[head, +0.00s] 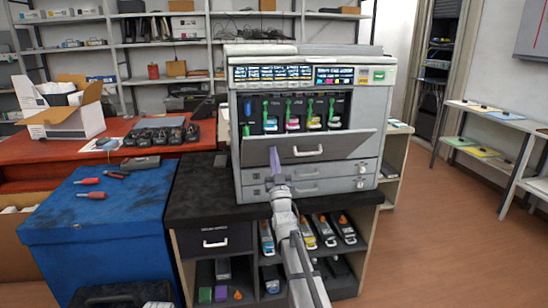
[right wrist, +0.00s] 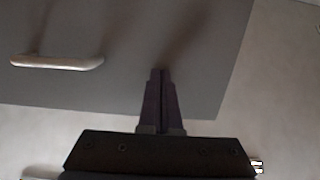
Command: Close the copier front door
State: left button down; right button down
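The copier (head: 308,75) stands on a dark-topped cabinet. Its front door (head: 345,143) is hinged low and tilted outward, partly open, with several toner cartridges (head: 292,113) visible in the bay above it. The door's pale handle (head: 307,152) sits mid-panel. My right gripper (head: 273,152) is in front of the door's left part, left of the handle. The right wrist view shows its fingers (right wrist: 160,75) shut together, empty, over the grey door panel (right wrist: 190,50), with the handle (right wrist: 57,62) off to one side. I cannot tell whether the fingertips touch the door. My left gripper is out of view.
The cabinet (head: 205,185) has shelves holding spare cartridges under the copier. A blue box (head: 95,215) with screwdrivers stands at left, before a red table (head: 30,150) with an open carton. The floor (head: 450,230) at right is clear.

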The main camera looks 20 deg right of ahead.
jog(key=p+x, duration=0.3)
jog(key=x, duration=0.2)
jog(key=shift+r, duration=0.4)
jog(key=shift+f, duration=0.1)
jog(key=p+x, duration=0.1)
jog(key=x, duration=0.1)
jog(key=p+x, duration=0.1)
jog(key=x, duration=0.1)
jog(key=p+x, duration=0.1)
jog(key=x, duration=0.1)
jog(key=shift+w+d+f, duration=0.1)
jog(key=shift+w+f, duration=0.25)
jog(key=shift+w, duration=0.1)
